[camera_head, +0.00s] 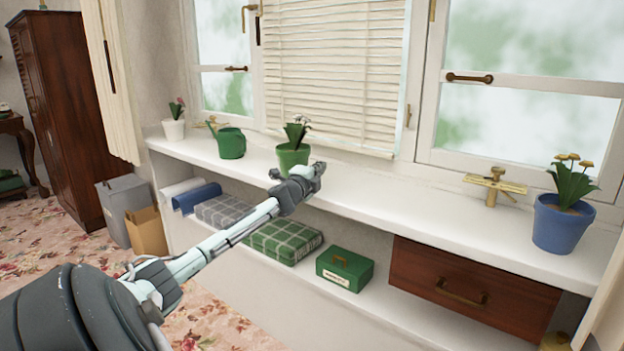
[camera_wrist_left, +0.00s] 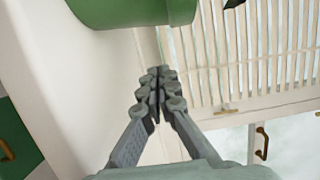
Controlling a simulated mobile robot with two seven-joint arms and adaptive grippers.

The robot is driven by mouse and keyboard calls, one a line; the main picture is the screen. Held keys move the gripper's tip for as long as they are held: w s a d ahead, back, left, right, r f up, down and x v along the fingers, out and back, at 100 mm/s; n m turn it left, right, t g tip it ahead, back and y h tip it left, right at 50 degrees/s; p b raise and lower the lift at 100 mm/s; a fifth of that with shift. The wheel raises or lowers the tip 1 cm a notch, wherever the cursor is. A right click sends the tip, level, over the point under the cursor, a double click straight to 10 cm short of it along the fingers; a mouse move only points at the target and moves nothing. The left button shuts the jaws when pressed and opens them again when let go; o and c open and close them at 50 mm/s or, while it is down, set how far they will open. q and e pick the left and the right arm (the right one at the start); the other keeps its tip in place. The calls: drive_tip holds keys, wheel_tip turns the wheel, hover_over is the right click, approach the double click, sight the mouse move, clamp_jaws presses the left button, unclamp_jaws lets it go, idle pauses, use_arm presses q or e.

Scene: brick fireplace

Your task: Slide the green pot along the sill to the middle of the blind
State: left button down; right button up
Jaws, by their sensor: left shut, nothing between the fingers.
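The green pot (camera_head: 291,158) with a leafy plant and pale flowers stands upright on the white sill (camera_head: 400,190), in front of the left part of the slatted blind (camera_head: 335,75). My left gripper (camera_head: 318,170) is shut and empty, just in front and to the right of the pot, hiding part of its lower right side. In the left wrist view the closed fingers (camera_wrist_left: 156,76) point past the green pot (camera_wrist_left: 130,12), with a small gap in the picture; I cannot tell whether they touch it. The blind (camera_wrist_left: 240,50) shows beyond the fingers. My right gripper is out of view.
A green watering can (camera_head: 231,144) and a white flower pot (camera_head: 174,130) stand left of the green pot. A brass tap-like fitting (camera_head: 493,187) and a blue pot (camera_head: 562,222) stand far right. The sill between gripper and brass fitting is clear.

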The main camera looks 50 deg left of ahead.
use_arm(q)
drive_tip(key=v, duration=0.7)
drive_tip(key=shift+s+a+f, duration=0.15)
drive_tip(key=shift+f, duration=0.05)
drive_tip(key=shift+s+d, duration=0.2)
drive_tip(key=shift+s, duration=0.2)
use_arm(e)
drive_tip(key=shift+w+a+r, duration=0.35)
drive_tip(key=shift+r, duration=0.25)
